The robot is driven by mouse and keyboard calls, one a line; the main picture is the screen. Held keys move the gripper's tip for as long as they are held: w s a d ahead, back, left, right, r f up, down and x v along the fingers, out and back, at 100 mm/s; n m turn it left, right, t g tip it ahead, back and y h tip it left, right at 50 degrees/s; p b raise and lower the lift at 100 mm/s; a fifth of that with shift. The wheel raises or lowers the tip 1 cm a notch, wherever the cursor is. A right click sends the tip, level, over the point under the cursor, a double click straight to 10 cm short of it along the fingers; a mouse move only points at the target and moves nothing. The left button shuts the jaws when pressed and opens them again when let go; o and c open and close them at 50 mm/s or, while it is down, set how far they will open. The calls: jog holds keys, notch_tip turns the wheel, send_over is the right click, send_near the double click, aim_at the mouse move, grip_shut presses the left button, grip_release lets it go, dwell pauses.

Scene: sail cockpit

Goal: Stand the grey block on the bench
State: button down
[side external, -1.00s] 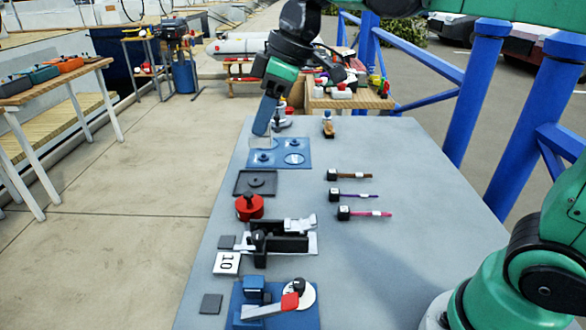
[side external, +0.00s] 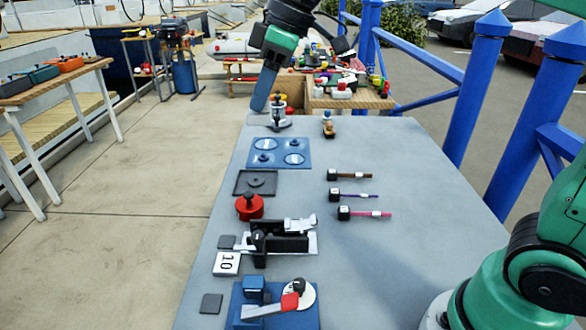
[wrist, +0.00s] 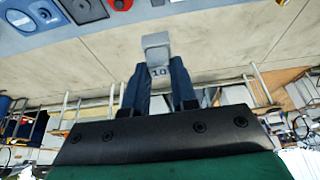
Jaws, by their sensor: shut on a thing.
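A light grey block (wrist: 157,48) with a dark "10" on its face is held between the two blue fingertips of my gripper (wrist: 160,72) in the wrist view. Bare concrete floor shows behind it there. In the side external view my gripper (side external: 258,106) is above the far left corner of the grey bench (side external: 400,260), with its fingers pointing down. I cannot make out the block clearly in that view.
A blue panel with round discs (side external: 265,160) lies just nearer than my gripper. A silver upright fitting (side external: 278,113) and a small brown-based piece (side external: 328,126) stand at the far end.

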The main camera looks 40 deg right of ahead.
jog(key=shift+r, duration=0.4)
